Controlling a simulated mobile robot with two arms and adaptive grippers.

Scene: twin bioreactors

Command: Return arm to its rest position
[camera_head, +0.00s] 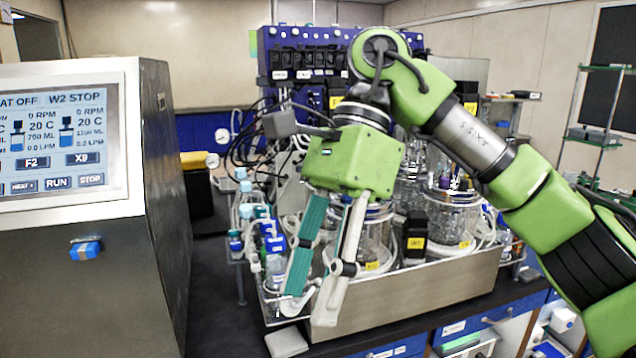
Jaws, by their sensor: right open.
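My right arm (480,150), green and grey, comes in from the right and bends down at an elbow near the top middle. Its gripper (310,298) points down in front of the bioreactor bench. The two long fingers are spread apart, with nothing seen held between them. The gripper hides part of the glass vessels and the tray's front left corner. I cannot tell how far it is from them. My left gripper is not in view.
A metal tray (405,296) holds glass vessels (453,216), tubing and small bottles on the dark bench (215,305). A control cabinet with a screen (60,140) stands at the left. A blue pump rack (305,60) stands behind. Green-framed shelves (594,137) are at the right.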

